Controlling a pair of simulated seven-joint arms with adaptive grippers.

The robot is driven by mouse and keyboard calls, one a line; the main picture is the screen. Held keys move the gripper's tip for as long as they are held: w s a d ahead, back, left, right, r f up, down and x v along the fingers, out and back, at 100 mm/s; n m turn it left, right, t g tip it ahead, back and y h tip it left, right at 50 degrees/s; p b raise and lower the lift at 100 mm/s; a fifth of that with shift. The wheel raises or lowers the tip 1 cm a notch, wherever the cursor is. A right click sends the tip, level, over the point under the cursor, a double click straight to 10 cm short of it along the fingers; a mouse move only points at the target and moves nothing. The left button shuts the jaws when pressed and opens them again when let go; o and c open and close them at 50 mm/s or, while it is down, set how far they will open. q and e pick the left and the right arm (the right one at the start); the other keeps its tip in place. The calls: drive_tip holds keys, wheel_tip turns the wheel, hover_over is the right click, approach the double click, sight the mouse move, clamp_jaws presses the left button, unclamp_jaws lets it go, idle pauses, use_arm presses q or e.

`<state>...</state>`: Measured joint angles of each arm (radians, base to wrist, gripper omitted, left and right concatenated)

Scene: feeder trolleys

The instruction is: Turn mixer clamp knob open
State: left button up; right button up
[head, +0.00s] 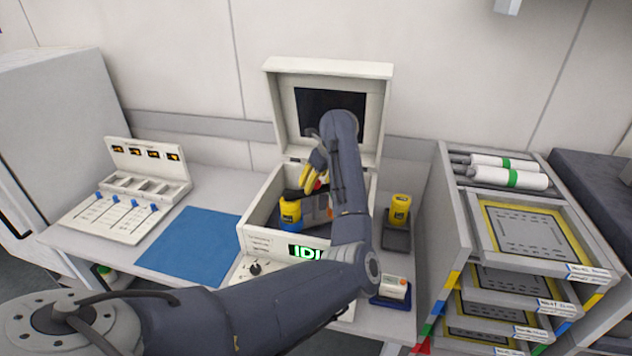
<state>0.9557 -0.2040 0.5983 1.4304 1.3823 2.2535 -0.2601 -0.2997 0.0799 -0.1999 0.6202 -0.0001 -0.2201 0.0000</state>
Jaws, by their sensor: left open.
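The mixer is a white box (262,204) with its lid (277,95) standing open and a green-lit display (303,252) on its front, partly covered by my arm. My left forearm hides the box's right side. My right gripper is out of view.
A second yellow jar (400,208) stands on a dark stand right of the mixer. A small white device (393,288) sits at the front right. A blue mat (190,245) and a slider panel (119,213) lie left; a rack (448,225) of framed screens stands right.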

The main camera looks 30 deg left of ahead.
use_arm(q)
drive_tip(key=shift+c, duration=0.5)
clamp_jaws()
